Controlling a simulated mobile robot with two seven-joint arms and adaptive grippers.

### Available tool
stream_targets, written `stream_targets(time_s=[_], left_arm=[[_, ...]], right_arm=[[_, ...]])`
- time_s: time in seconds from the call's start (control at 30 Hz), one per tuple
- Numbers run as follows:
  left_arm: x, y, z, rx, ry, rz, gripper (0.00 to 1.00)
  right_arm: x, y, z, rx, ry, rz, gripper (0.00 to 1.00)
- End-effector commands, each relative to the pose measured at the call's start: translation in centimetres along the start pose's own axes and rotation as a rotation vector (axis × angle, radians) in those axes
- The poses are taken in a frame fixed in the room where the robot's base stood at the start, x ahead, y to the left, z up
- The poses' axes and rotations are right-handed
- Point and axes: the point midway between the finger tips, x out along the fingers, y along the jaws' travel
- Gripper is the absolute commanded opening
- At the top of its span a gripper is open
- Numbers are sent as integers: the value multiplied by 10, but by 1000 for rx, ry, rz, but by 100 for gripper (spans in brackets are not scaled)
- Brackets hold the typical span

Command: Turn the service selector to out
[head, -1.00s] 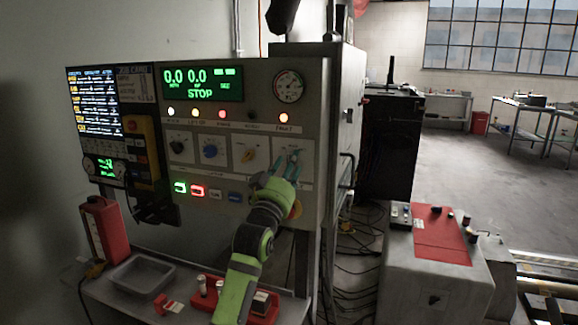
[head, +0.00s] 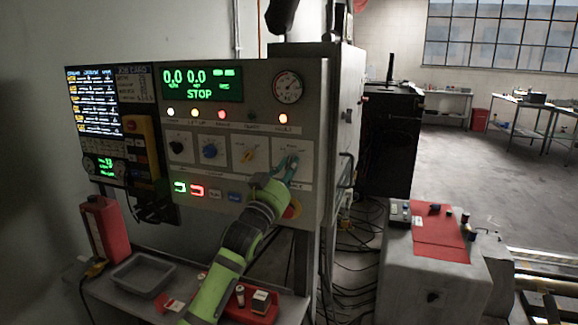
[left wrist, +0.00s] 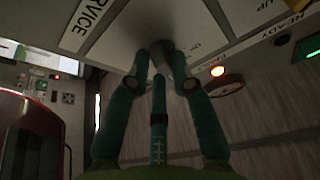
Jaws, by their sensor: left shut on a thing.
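The service selector's white plate (head: 303,146) is the rightmost in the row of dials on the grey control panel. My left gripper (head: 286,166) reaches up to it from below, with its teal fingers at the knob. In the left wrist view, the fingers (left wrist: 166,66) are closed around the grey selector knob (left wrist: 178,62), beside a plate lettered SERVICE (left wrist: 92,14). The fingers hide much of the knob, so its pointing direction cannot be read. My right gripper is not in view.
Lit buttons (head: 197,190) and a red stop button (head: 292,209) are below. A grey tray (head: 143,273) stands on the shelf under the panel.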

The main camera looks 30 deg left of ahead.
Motion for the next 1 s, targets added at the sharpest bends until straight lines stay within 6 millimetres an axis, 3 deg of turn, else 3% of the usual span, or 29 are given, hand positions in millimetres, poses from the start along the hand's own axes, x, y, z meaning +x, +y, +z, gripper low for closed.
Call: stream_targets(time_s=[0.03,0.5,1.0], left_arm=[[2,-7,-11,45,18,8,0],[3,-8,-12,336,21,125,0],[2,-7,-10,414,24,156,0]], right_arm=[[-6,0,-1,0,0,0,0],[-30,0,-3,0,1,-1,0],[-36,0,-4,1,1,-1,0]])
